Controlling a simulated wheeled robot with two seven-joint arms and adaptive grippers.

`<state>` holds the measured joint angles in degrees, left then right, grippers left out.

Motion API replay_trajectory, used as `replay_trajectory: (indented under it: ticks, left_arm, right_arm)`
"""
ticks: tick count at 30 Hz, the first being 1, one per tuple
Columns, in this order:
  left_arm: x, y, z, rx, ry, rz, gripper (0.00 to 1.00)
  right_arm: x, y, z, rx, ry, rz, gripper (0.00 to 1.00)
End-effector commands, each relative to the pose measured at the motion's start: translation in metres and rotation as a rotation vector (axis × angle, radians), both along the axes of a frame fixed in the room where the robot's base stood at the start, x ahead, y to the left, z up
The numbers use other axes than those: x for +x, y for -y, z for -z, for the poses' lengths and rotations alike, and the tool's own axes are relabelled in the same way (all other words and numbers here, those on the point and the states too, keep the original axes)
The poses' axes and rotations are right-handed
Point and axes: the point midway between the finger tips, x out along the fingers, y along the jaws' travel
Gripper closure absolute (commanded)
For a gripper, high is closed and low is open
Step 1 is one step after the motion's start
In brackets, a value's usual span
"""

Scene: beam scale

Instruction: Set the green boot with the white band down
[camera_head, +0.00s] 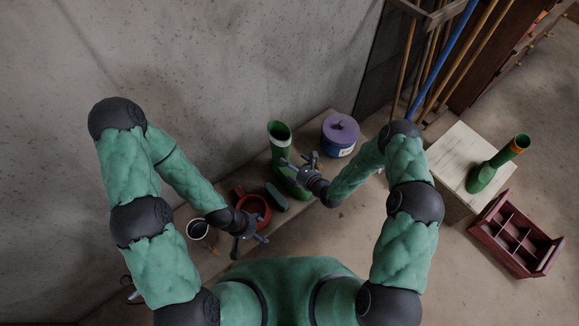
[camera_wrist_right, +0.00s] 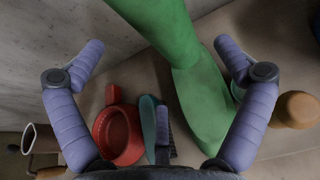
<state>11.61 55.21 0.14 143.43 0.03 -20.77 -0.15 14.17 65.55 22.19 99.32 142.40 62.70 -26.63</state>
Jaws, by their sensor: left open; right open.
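The green boot with the white band (camera_head: 279,148) stands upright on the bench (camera_head: 315,127) along the wall, its white band near the top. My right gripper (camera_head: 298,163) is open beside the boot's lower part. In the right wrist view the green boot (camera_wrist_right: 203,95) lies between the two spread fingers, with a gap to the left finger; whether the right finger touches it I cannot tell. My left gripper (camera_head: 252,245) is open and empty at the bench's front, near a red pot (camera_head: 266,208).
A second green boot with an orange band (camera_head: 484,174) stands on a pale box (camera_head: 452,150); a red crate (camera_head: 516,236) is on the floor.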

Motion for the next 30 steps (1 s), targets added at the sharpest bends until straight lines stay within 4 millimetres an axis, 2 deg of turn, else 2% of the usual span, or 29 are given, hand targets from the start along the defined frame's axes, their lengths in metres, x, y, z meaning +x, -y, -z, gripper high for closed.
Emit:
replay_trajectory:
  ticks: [4, 11, 19, 30]
  left_arm:
    - [0.0, 0.0, 0.01, 0.0, 0.0, 0.0, 0.26]
    - [0.0, 0.0, 0.017, 0.0, 0.0, 0.0, 0.26]
    - [0.0, 0.0, 0.035, 0.0, 0.0, 0.0, 0.26]
    - [0.0, 0.0, 0.036, 0.0, 0.0, 0.0, 0.26]
  right_arm:
    - [0.018, -0.014, 0.011, -0.001, 0.004, -0.003, 0.0]
    - [0.033, -0.024, 0.018, 0.0, 0.002, -0.003, 0.0]
    - [0.061, -0.042, 0.034, 0.0, 0.001, -0.004, 0.0]
    - [0.068, -0.047, 0.035, 0.0, 0.0, -0.002, 0.0]
